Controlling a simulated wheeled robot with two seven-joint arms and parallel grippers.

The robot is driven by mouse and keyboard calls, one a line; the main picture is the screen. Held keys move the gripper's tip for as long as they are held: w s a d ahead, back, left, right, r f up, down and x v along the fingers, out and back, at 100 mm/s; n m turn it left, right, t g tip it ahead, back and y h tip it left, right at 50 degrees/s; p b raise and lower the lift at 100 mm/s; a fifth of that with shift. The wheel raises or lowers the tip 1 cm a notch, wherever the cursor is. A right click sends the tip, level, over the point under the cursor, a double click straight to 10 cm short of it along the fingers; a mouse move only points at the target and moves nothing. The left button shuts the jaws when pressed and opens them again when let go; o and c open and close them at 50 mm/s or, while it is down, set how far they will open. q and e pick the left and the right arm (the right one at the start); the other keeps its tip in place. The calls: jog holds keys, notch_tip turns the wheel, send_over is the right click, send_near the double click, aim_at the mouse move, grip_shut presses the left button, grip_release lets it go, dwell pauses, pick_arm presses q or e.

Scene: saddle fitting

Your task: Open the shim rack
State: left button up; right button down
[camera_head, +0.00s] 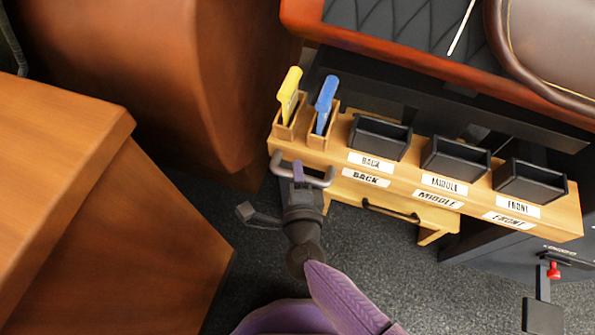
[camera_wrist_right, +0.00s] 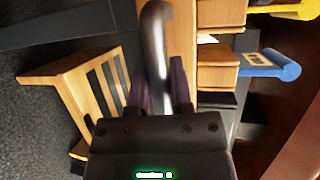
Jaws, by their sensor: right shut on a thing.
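The wooden shim rack (camera_head: 330,158) has several compartments and labels reading BACK, MIDDLE and FRONT. A yellow-handled tool (camera_head: 289,91) and a blue-handled tool (camera_head: 326,95) stand in its two narrow slots at the left. A grey metal bar handle (camera_head: 322,182) is at the rack's left front. My right gripper (camera_head: 299,176) is shut on this handle, with purple fingers on either side. In the right wrist view the handle (camera_wrist_right: 156,40) runs between the fingers (camera_wrist_right: 160,95). My left gripper is not in view.
Three black bins (camera_head: 380,138) sit on the rack. A lower wooden part with a dark handle (camera_head: 390,212) is below. A wooden cabinet (camera_head: 70,180) stands at left. A red-edged bench (camera_head: 400,52) is behind. Grey carpet is open in front.

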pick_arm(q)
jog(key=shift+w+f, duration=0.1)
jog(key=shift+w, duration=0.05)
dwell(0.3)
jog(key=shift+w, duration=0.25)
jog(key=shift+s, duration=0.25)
